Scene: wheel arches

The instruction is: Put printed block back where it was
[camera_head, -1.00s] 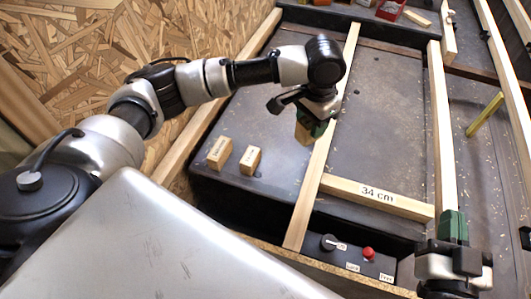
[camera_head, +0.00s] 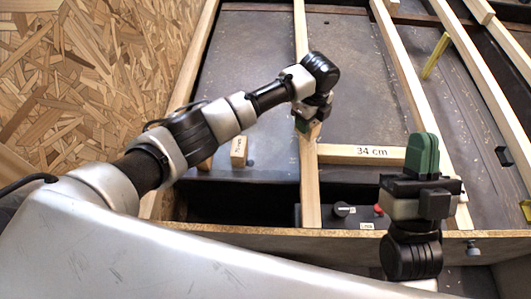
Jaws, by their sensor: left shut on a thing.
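My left gripper (camera_head: 307,122) is shut on a small wooden block (camera_head: 314,131), at the long wooden strip left of the 34 cm bar. Gripper and wrist hide most of the block; no print shows on it, and I cannot tell if it touches the strip. Another wooden block with print on it (camera_head: 239,151) stands on the dark surface to the left. A further block (camera_head: 206,163) is mostly hidden behind my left arm. My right gripper (camera_head: 424,155), with green fingers, is at the front right, away from the blocks; its opening is not clear.
A wooden bar marked 34 cm (camera_head: 360,154) runs between two long strips. The dark surface (camera_head: 250,70) behind the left arm is clear. A yellow piece (camera_head: 436,55) lies at the right.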

